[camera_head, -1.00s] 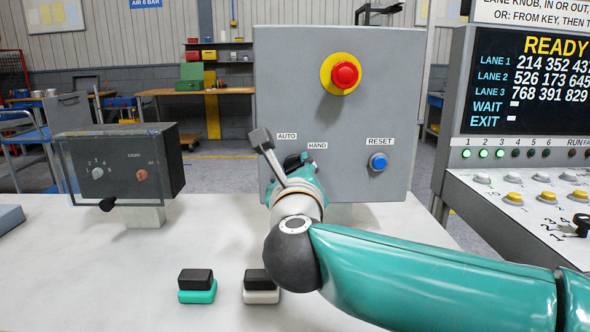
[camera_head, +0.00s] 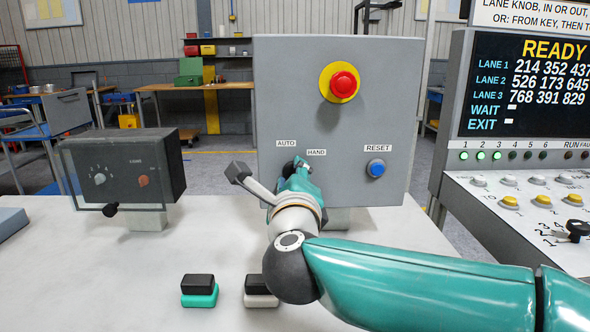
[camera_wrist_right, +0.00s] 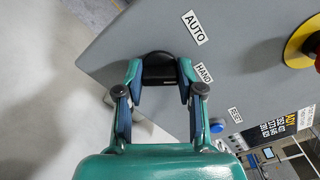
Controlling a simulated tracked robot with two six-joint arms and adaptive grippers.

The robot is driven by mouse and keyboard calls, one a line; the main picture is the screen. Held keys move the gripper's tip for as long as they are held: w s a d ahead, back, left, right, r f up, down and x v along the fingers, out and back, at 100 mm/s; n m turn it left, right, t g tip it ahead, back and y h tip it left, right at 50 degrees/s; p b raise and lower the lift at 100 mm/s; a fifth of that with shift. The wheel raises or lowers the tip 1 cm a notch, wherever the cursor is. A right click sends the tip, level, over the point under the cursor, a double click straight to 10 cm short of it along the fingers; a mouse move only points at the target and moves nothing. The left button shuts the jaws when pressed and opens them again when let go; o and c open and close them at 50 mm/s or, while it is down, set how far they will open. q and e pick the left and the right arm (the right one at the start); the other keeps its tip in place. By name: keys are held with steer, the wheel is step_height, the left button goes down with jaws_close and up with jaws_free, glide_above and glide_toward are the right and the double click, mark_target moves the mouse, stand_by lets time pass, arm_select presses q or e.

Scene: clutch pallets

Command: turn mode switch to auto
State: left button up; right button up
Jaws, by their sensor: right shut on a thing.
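The grey control box (camera_head: 340,120) stands upright on the table and carries the black mode switch (camera_head: 290,168), which is mostly hidden behind my gripper. Above the switch are the AUTO label (camera_head: 286,143) on the left and the HAND label (camera_head: 316,152) on the right. My right gripper (camera_head: 299,172) is at the panel, shut on the switch knob. The right wrist view shows the black knob (camera_wrist_right: 159,72) between the two fingers of my right gripper (camera_wrist_right: 159,78). Which label the knob points at cannot be told. My left gripper is out of view.
The same panel has a red emergency button (camera_head: 343,84) and a blue RESET button (camera_head: 376,169). A dark box with dials (camera_head: 122,172) stands left, a READY console (camera_head: 520,120) right. Two small block-shaped items (camera_head: 199,290) (camera_head: 262,291) sit on the table front. The table's middle left is clear.

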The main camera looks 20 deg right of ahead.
steer(key=shift+n+p, duration=1.9)
steer(key=shift+n, duration=1.6)
steer(key=o, duration=1.1)
steer(key=shift+w+f, duration=0.2)
steer(key=shift+o, duration=0.2)
steer(key=shift+s+a, duration=0.1)
steer(key=shift+s, duration=0.1)
